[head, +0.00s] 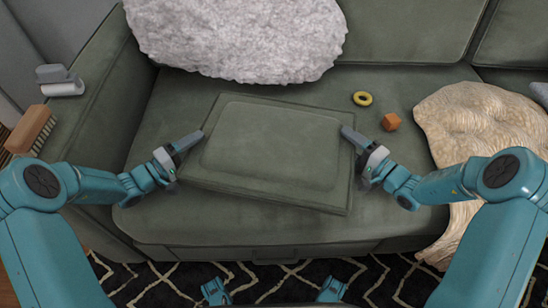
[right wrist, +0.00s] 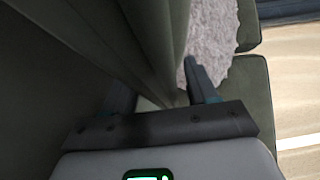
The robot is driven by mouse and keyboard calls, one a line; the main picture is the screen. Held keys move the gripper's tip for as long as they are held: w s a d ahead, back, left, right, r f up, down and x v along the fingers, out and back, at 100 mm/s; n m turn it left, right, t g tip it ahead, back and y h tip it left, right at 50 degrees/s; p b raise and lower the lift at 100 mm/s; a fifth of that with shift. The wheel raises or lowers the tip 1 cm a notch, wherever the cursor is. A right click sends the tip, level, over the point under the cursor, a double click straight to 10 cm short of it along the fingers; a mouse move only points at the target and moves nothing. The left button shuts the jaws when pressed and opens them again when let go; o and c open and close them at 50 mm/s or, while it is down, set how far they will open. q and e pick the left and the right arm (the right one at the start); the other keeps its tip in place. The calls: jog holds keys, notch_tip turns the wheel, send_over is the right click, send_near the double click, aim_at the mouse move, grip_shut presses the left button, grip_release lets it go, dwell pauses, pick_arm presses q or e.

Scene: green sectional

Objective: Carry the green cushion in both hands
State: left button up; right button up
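The green cushion (head: 268,150) is a flat square with a raised middle panel, turned a little over the green seat. I cannot tell whether it touches the seat. My left gripper (head: 190,142) is at its left edge, one finger showing over the rim and the other hidden. My right gripper (head: 350,136) is at its right edge, one finger over the rim. In the right wrist view the fingers of my right gripper (right wrist: 160,85) are apart, with a green edge, which looks like the cushion's (right wrist: 152,35), between them.
A fluffy grey pillow (head: 240,35) lies behind the cushion. A yellow ring (head: 362,99) and an orange block (head: 391,121) lie on the seat to the right. A cream throw (head: 480,120) covers the right. A brush (head: 32,128) and a lint roller (head: 60,82) are on the left armrest.

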pick_arm(q)
jog(key=v, duration=0.7)
jog(key=shift+s+a, duration=0.15)
pick_arm(e)
jog(key=shift+s+d, duration=0.1)
jog(key=shift+d, duration=0.05)
jog(key=v, duration=1)
jog(key=shift+s+d, duration=0.55)
jog(key=shift+s, duration=0.1)
pick_arm(q)
jog(key=shift+s, duration=0.1)
